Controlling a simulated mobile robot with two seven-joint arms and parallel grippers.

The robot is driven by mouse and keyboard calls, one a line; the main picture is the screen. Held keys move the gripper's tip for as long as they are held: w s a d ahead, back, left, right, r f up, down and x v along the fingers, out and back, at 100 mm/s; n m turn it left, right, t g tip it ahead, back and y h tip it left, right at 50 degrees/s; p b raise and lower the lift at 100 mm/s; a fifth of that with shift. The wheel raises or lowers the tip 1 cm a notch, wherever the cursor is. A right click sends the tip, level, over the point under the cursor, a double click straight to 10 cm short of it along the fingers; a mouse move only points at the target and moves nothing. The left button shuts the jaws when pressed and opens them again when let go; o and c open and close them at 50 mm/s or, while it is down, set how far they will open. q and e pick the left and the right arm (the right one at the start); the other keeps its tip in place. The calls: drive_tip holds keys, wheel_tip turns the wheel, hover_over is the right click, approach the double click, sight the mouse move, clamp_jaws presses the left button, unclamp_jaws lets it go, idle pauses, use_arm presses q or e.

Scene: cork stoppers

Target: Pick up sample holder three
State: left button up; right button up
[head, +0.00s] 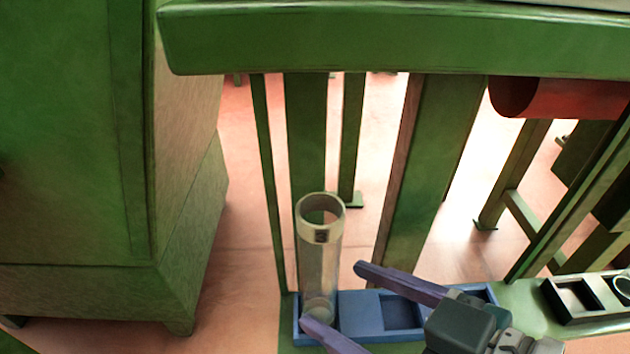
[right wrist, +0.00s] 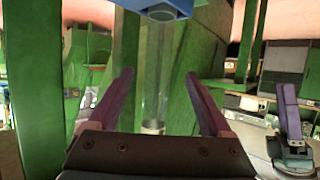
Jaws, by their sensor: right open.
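Sample holder three, a clear tube with a beige collar marked 3 (head: 320,262), stands upright in the left end of a blue tray (head: 365,336). My right gripper (head: 333,295) is open, with its purple fingers on either side of the tube's lower part in the head view. In the right wrist view the tube (right wrist: 156,80) shows between the open fingers (right wrist: 158,78), and I cannot tell if either touches it. A purple finger on a dark mount, seemingly my left gripper (right wrist: 287,100), stands at the right edge there; its opening is unclear.
The blue tray's other compartments look empty. A dark tray (head: 585,316) with a round-mouthed item (head: 622,288) sits at the right edge. A green cabinet (head: 75,150) stands left, and a green beam (head: 400,42) runs across behind the tube.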

sight(300, 269)
drive_tip(key=shift+x, duration=1.25)
drive_tip(key=x, duration=0.1)
drive_tip(key=b+x, duration=0.1)
drive_tip(key=x, duration=0.1)
drive_tip(key=b+x, duration=0.1)
drive_tip(key=x, duration=0.1)
drive_tip(key=shift+w+a+r, duration=0.1)
drive_tip(key=shift+w+r, duration=0.15)
drive_tip(key=shift+w, duration=0.1)
drive_tip(key=shift+s, duration=0.1)
drive_tip(key=shift+c, duration=0.4)
clamp_jaws()
